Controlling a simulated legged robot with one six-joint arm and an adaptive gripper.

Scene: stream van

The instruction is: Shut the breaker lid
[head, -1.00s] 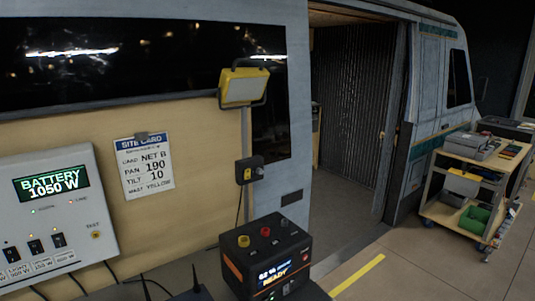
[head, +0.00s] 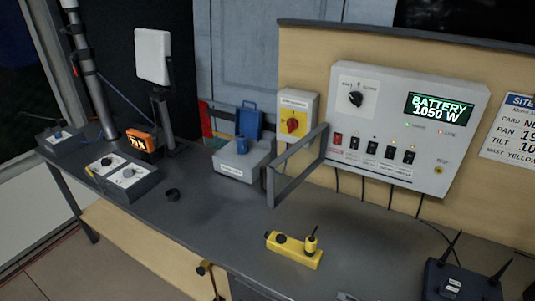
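The breaker lid appears to be the grey open frame (head: 271,188) in the head view. It stands swung out from the left of the breaker row, over the bench, so it is open. Its near end is well clear of the panel. The breaker panel (head: 459,163) is a light grey box on the wall. It has a row of black switches (head: 390,153) and one red switch (head: 338,140) at the left, all uncovered. Its display reads BATTERY 1050 W. My gripper is not in view.
A yellow switch box with a red knob (head: 292,125) is on the wall behind the frame. A grey box (head: 238,165) stands left of it. A yellow device (head: 294,250) lies on the bench below. A black antenna unit (head: 457,283) is at bottom right.

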